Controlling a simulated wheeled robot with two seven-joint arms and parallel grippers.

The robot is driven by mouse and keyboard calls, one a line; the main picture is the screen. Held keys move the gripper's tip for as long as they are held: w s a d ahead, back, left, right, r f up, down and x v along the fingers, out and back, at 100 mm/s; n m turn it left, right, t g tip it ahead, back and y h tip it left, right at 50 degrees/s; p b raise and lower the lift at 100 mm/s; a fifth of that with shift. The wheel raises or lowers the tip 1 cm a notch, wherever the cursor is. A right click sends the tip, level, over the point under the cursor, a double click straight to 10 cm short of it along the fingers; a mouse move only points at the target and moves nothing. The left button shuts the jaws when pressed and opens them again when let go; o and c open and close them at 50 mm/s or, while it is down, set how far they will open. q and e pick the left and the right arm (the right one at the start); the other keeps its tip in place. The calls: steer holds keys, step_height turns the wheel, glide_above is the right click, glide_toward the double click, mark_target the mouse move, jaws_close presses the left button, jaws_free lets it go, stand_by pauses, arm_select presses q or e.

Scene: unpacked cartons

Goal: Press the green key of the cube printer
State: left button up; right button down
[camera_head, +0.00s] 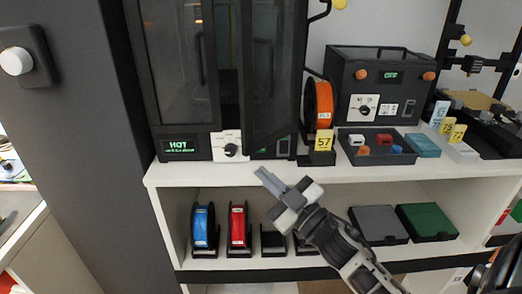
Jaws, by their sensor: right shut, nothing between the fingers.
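A tall dark printer cabinet (185,65) with glass doors stands at the back left of the white shelf top. Its lower front has a lit HOT display (180,146) and a white panel with a black knob (230,149). A small green patch (284,148) shows at its lower right, partly hidden by the door (270,90), which looks ajar; I cannot tell if it is a key. My right gripper (268,181) is shut and empty, in front of the shelf edge, below the cabinet front and apart from it. My left gripper is out of view.
A smaller dark box (375,72) with an OFF display stands right of an orange spool (320,103). A yellow 57 tag (323,140) and a tray of small parts (376,158) stand in front. Blue (203,228) and red (238,226) spools sit on the lower shelf.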

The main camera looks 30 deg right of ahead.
arm_select(q)
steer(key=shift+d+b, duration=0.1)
steer(key=shift+b, duration=0.3)
arm_select(e)
steer(key=shift+w+d, duration=0.55)
steer(key=shift+w, duration=0.35)
steer(key=shift+w+d, duration=0.55)
steer(key=shift+w, duration=0.35)
steer(key=shift+w+d, duration=0.55)
steer(key=shift+w, duration=0.35)
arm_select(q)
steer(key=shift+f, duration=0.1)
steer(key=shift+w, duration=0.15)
arm_select(e)
steer(key=shift+w+d, duration=0.2)
steer(key=shift+w, duration=0.15)
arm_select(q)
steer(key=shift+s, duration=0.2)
